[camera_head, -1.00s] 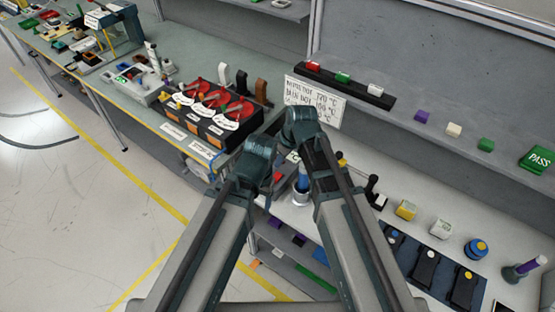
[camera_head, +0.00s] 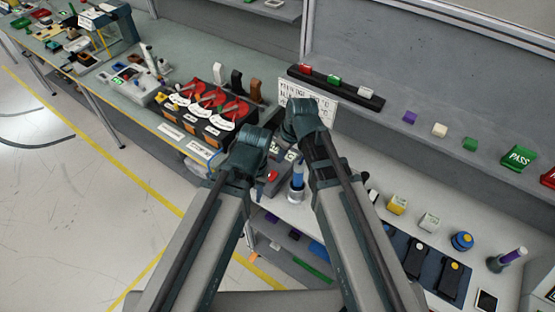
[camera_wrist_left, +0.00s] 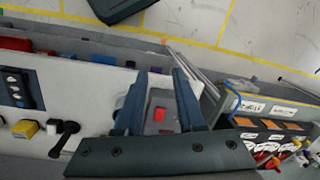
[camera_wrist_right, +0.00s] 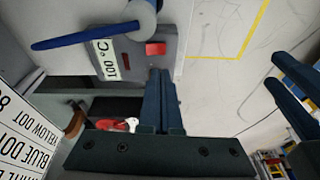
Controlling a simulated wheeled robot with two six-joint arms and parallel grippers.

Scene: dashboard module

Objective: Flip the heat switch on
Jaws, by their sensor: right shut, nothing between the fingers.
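The grey heat unit with a red switch (camera_wrist_left: 159,114) lies below my grippers. The red switch also shows in the right wrist view (camera_wrist_right: 155,49), beside a "100 °C" label (camera_wrist_right: 104,60), and as a small red spot in the head view (camera_head: 272,175). I cannot tell which way it is set. My left gripper (camera_wrist_left: 160,75) is open, with the grey unit seen between its fingers and nothing gripped. My right gripper (camera_wrist_right: 160,74) is shut and empty, its tips just below the switch in its view; contact cannot be told.
A blue-handled tool (camera_head: 298,172) stands in a metal holder (camera_head: 296,193) close beside the unit. A temperature sign (camera_head: 322,101) stands behind. Red dials (camera_head: 210,97) are on the left bench. Small blocks and black devices (camera_head: 455,277) are on the right.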

